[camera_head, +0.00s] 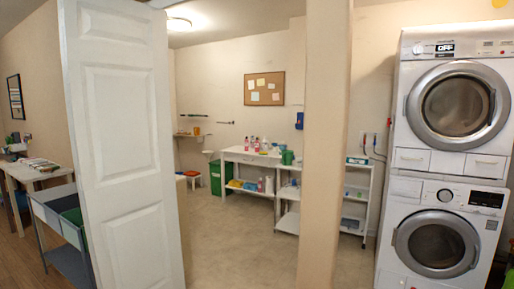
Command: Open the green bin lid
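A green bin (216,178) stands on the floor at the back of the room, beyond the doorway. It is just left of a white table, whose leg is close beside it. It is small and far away, and I cannot tell whether its lid is open or shut. Neither of my grippers shows in the head view.
A white panelled door (122,150) stands open on the left, and a beige post (326,140) is right of centre. Floor (235,235) between them is clear. The white table (250,157) holds bottles. A stacked washer and dryer (450,150) stand right. A grey cart (58,222) stands left.

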